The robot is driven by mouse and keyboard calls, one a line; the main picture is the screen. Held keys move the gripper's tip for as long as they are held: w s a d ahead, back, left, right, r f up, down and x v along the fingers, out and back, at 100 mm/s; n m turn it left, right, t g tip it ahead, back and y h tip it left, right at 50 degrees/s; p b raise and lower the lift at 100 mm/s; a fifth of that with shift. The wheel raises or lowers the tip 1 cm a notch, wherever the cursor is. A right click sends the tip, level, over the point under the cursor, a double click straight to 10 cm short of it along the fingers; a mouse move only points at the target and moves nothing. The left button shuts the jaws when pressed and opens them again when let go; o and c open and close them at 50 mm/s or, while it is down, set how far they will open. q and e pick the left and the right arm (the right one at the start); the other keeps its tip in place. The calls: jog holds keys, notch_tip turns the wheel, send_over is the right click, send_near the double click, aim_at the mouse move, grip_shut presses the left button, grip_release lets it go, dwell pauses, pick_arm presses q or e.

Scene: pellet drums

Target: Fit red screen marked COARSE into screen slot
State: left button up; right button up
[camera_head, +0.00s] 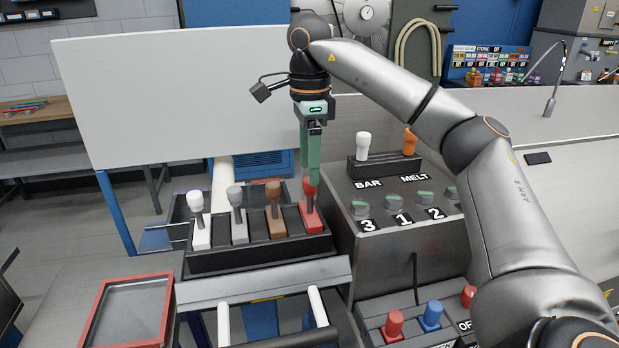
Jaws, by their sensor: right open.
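A black rack (262,255) holds several knobbed blocks side by side, white, grey, brown and red. The red block (312,219) with a red knob is at the right end of the rack. My right gripper (313,178) points straight down over the red knob, its green fingers at the knob's top. It is open, and whether the fingers touch the knob is hard to tell. A red-framed grey tray or screen (167,308) lies at the lower left, apart from the gripper. No COARSE marking is legible, and I cannot make out the screen slot. My left gripper is not in view.
A grey console (388,245) right of the rack carries white and orange levers, green knobs and number labels. Red and blue knobs stand on a lower box (400,320). A large white panel (180,100) stands behind the rack. A steel rail (265,285) runs in front.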

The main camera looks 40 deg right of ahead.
pick_arm(q)
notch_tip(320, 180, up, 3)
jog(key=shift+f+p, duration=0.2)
jog(key=shift+p, duration=0.6)
pick_arm(e)
notch_tip(320, 180, up, 5)
jog(key=shift+r, duration=0.1)
